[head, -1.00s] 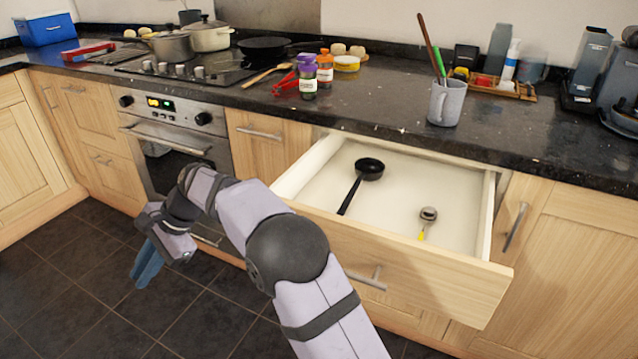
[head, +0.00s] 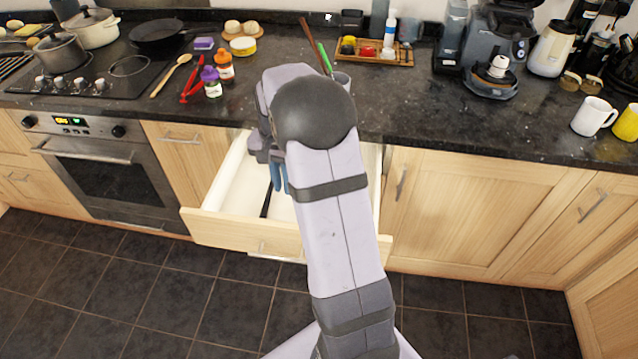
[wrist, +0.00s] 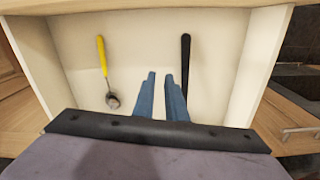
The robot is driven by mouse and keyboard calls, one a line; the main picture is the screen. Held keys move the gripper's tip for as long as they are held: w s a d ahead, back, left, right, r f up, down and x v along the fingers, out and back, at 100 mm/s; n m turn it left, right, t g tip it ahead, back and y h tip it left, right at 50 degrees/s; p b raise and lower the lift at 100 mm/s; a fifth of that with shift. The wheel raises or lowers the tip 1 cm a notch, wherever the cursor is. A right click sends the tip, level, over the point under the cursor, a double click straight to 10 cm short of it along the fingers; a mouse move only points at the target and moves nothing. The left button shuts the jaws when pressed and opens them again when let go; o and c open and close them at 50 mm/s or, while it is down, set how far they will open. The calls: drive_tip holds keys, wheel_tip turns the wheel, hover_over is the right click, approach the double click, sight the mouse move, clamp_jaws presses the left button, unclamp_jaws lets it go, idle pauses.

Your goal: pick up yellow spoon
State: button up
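The yellow spoon (wrist: 101,56) lies in the open drawer in the wrist view, with its yellow handle toward the top and its metal bowl toward the bottom. In the head view my arm hides it. My gripper (wrist: 161,74) is over the drawer, its blue fingers pointing in, to the right of the spoon and apart from it. There is a narrow gap between the fingers and nothing in it. The gripper also shows in the head view (head: 279,178).
The pulled-out drawer (head: 240,234) has walls on its sides. A black ladle's handle (wrist: 185,62) lies right of my fingers in the wrist view. The dark countertop (head: 440,120) behind carries bottles, a wooden spoon (head: 172,75) and a white mug (head: 593,116).

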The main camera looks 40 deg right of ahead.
drive_tip(key=s+d+n+g+h+p, duration=0.1)
drive_tip(key=s+d+n+g, duration=0.1)
drive_tip(key=s+d, duration=0.55)
drive_tip(key=shift+s+d+f+p, duration=0.1)
drive_tip(key=shift+s+f+p, duration=0.2)
drive_tip(key=shift+f, duration=1)
drive_tip(key=shift+s+d+f+p, duration=0.1)
drive_tip(key=shift+f+p, duration=0.25)
drive_tip(key=shift+f, duration=0.95)
drive_tip(key=shift+s+f+p, duration=0.2)
drive_tip(key=shift+f+p, duration=0.15)
drive_tip(key=shift+f, duration=0.95)
clamp_jaws()
drive_tip(key=shift+r, duration=0.1)
